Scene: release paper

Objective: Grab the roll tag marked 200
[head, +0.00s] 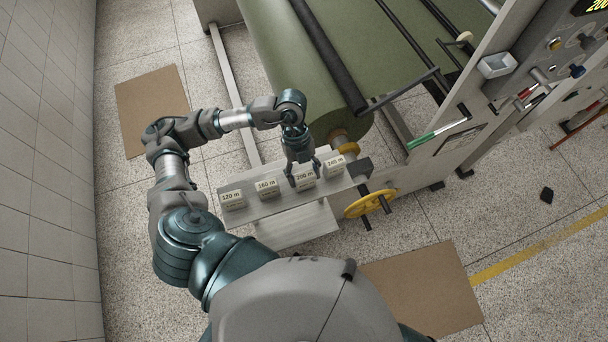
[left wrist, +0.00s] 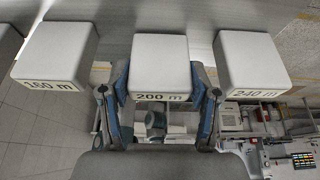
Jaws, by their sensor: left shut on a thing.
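The white block tag marked 200 m (head: 305,178) sits in a row of tags on a grey metal shelf (head: 326,208). My left gripper (head: 304,178) reaches down over it from behind, with a finger on each side. In the left wrist view, the 200 m tag (left wrist: 160,65) lies between the two blue-padded fingers of my left gripper (left wrist: 160,100), which is shut on it. The 160 m tag (left wrist: 57,52) is on its left and the 240 m tag (left wrist: 252,60) on its right, both apart from the fingers. My right gripper is not in view.
The 120 m tag (head: 233,199) stands at the left end of the shelf. A large green roll (head: 300,70) is behind the shelf. A yellow handwheel (head: 370,203) is at its right. Cardboard sheets (head: 425,288) lie on the speckled floor.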

